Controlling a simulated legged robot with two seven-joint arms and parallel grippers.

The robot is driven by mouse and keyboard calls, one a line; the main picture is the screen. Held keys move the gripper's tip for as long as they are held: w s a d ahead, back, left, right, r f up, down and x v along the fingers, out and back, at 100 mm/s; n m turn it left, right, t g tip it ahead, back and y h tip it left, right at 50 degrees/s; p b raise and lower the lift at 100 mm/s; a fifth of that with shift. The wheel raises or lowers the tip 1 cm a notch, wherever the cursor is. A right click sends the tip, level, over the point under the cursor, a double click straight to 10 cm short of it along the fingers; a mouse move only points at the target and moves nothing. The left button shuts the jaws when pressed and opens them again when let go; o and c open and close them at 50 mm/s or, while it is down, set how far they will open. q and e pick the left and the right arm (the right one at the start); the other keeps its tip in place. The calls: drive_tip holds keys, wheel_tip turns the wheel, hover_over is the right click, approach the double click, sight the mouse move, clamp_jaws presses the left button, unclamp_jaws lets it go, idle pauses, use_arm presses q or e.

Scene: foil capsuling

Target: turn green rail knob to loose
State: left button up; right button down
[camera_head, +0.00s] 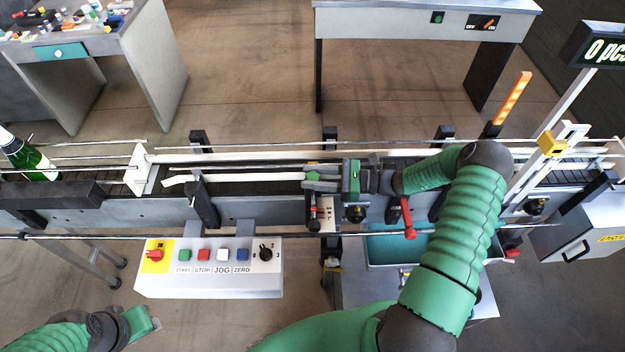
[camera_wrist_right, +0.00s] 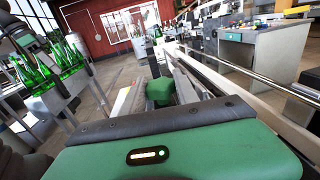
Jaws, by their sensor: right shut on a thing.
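The green rail knob (camera_head: 312,176) is at the conveyor's guide rail, near the middle of the head view. It also shows in the wrist view as a small green block (camera_wrist_right: 160,92) just beyond my gripper's green housing. My right gripper (camera_head: 324,177) reaches it from the right and is shut on it. The fingertips are small and partly hidden, and the knob's turn angle cannot be read. My left gripper (camera_head: 150,320) is low at the left, away from the conveyor; its jaw opening is unclear.
A control box (camera_head: 210,268) with coloured buttons stands in front of the conveyor (camera_head: 100,210). A red-handled lever (camera_head: 408,222) is close to my right forearm. A green bottle (camera_head: 30,160) is at the conveyor's left end. White guide rails (camera_head: 240,155) run along the belt.

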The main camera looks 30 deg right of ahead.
idle(0.4)
drive_tip(key=c, duration=1.2)
unclamp_jaws()
drive_tip(key=shift+c, duration=0.2)
drive_tip(key=o, duration=0.3)
drive_tip(key=shift+d, duration=0.15)
drive_tip(key=shift+s+d+f, duration=0.15)
drive_tip(key=shift+s+d, duration=0.05)
drive_tip(key=shift+d, duration=0.15)
drive_tip(key=b+v, duration=0.4)
drive_tip(key=v, duration=0.7)
drive_tip(key=shift+d, duration=0.25)
